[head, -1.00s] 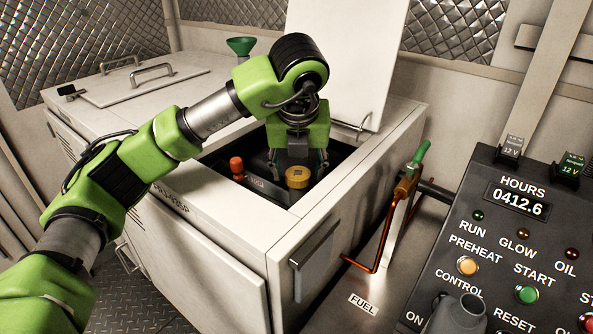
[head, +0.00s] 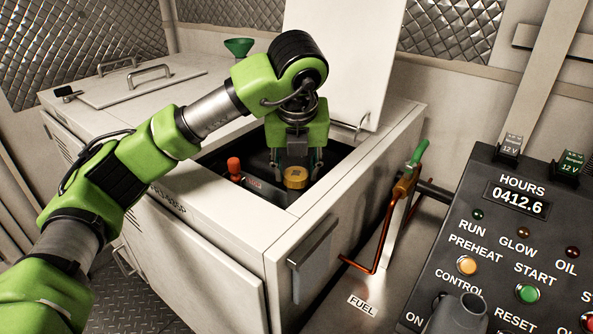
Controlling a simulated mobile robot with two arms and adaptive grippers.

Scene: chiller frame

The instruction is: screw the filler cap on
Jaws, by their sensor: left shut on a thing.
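The yellow filler cap (head: 296,178) is inside the open bay of the pale cabinet, near the bay's front right corner. My left gripper (head: 297,172) reaches down into the bay from above, with its fingers on either side of the cap, shut on it. The cap's top and near side show between the fingers. The filler neck under the cap is hidden, so I cannot tell how the cap sits on it. My right gripper is not in view.
A red-orange knob (head: 234,166) stands in the bay left of the cap. The raised white lid (head: 345,60) is behind my gripper. A green-handled valve (head: 410,172) with copper pipe is right of the cabinet, before the control panel (head: 510,235). A green funnel (head: 239,47) stands behind.

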